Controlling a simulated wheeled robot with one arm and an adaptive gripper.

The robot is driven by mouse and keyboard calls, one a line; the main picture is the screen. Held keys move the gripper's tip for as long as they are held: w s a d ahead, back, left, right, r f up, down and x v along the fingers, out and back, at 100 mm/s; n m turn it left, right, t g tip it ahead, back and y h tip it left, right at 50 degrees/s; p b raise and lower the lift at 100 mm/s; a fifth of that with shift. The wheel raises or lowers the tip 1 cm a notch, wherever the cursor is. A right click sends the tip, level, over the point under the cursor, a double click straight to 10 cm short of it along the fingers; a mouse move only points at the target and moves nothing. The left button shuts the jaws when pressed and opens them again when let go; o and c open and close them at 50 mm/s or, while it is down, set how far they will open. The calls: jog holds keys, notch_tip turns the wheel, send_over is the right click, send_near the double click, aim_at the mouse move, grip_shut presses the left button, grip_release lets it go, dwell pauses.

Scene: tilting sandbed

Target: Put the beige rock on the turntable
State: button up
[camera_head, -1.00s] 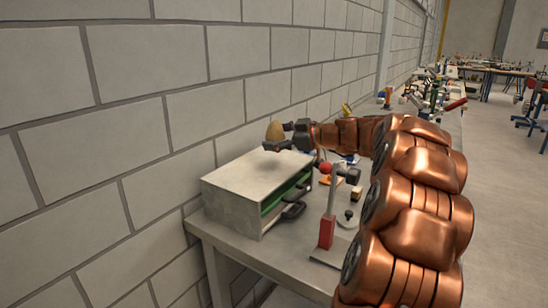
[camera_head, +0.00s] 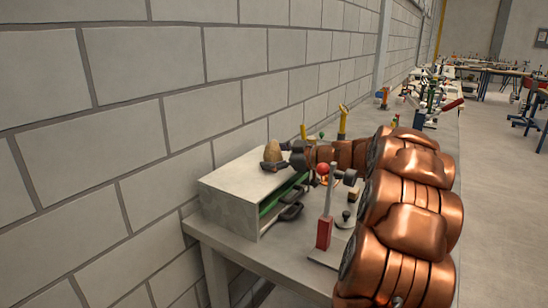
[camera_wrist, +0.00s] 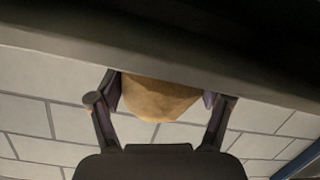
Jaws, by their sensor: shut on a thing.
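The beige rock (camera_head: 273,152) is held in my gripper (camera_head: 276,158), at the top of the grey box near the wall. In the wrist view the rock (camera_wrist: 160,98) sits between the two dark fingers of my gripper (camera_wrist: 161,104), which are shut on it. I cannot tell whether the rock touches the box top. My arm hides part of the bench.
The grey box (camera_head: 228,208) has an open front with a green part and black handles (camera_head: 290,212). A post with a red ball (camera_head: 323,169) stands right of it. Yellow upright parts (camera_head: 342,122) stand behind my arm. The block wall runs close along the left.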

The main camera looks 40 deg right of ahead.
jog(key=o, duration=1.5)
jog(key=shift+r, duration=0.1)
